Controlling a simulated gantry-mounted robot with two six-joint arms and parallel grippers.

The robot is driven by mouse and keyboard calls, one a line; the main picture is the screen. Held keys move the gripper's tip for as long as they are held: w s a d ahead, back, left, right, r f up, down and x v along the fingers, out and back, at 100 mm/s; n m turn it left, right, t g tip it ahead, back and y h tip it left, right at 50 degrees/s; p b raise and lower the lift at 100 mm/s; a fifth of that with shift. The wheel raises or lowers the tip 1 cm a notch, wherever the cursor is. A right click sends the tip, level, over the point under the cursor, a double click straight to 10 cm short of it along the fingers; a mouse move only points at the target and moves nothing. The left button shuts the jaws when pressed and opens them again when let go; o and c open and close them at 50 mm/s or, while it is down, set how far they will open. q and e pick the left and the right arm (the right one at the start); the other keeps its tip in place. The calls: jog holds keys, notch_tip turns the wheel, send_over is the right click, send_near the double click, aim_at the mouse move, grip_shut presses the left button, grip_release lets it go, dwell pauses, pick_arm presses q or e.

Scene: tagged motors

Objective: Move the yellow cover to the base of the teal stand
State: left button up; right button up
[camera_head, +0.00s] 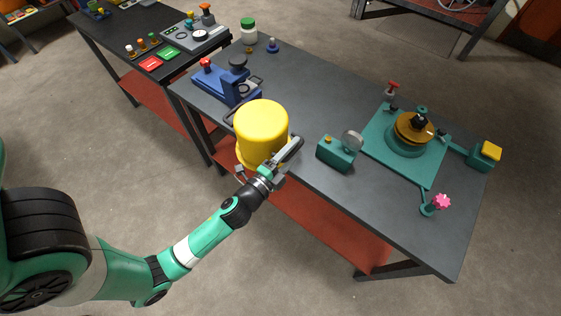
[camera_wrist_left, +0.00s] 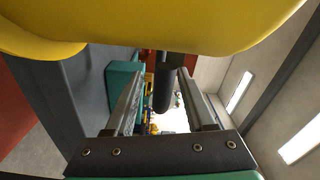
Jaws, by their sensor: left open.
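The yellow cover (camera_head: 261,122) is a large cylinder with a wide flange. It appears upright at the table's front edge, and I cannot tell what supports it. It also fills the top of the left wrist view (camera_wrist_left: 170,25). My left gripper (camera_head: 290,150) is open at the cover's right side. In the left wrist view, a dark round bar (camera_wrist_left: 163,94) shows between the fingers, below the cover; contact is unclear. The teal stand (camera_head: 378,148) has a flat square base at the table's right, with a round teal and brass part (camera_head: 408,131) on it. My right gripper is not in view.
A small teal box with a round dial (camera_head: 337,153) stands between the cover and the stand. A blue fixture (camera_head: 227,84) is behind the cover to the left. A pink knob (camera_head: 441,201) is at the stand's front. The table's back middle (camera_head: 315,85) is clear.

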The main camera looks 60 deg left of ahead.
pick_arm(q)
jog(key=b+v, duration=0.3)
jog(key=v, duration=0.7)
